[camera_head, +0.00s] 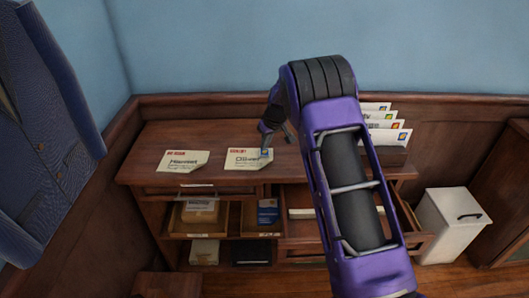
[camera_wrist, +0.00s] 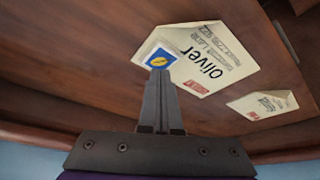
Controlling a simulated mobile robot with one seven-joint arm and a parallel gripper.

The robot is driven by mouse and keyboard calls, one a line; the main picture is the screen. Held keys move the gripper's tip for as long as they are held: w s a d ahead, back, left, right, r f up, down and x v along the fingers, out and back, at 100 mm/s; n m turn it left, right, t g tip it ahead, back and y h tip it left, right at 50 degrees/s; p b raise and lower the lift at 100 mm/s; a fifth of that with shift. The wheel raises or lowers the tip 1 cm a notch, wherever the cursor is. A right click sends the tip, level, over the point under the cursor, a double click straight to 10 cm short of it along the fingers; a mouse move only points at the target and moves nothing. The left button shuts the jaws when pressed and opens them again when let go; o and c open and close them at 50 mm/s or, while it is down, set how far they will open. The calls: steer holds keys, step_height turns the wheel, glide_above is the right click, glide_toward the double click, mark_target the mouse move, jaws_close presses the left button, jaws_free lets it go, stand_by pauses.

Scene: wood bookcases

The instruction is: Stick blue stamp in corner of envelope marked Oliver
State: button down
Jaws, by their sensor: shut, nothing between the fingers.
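The envelope marked Oliver (camera_head: 241,164) lies flat on the desk top. In the wrist view the envelope (camera_wrist: 215,52) shows the name and a red mark at another corner. A blue stamp (camera_wrist: 160,58) with a yellow emblem and white border lies at one corner of this envelope; in the head view the stamp (camera_head: 266,153) is small, at the envelope's right side. My gripper (camera_wrist: 160,72) is shut and empty, with its fingertips right at the stamp's edge. I cannot tell whether they touch it. The fingertips partly cover the stamp's near edge.
A second envelope (camera_head: 183,161) lies to the left on the desk (camera_head: 220,137). A rack of upright envelopes (camera_head: 388,131) stands at the right, behind my arm. Open drawers below hold boxes, including a blue one (camera_head: 267,212). A white bin (camera_head: 453,223) stands on the floor at right.

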mark_target(265, 152)
steer(key=shift+w+r+p, duration=0.1)
steer(key=shift+r+p, duration=1)
steer(key=shift+r, duration=1.65)
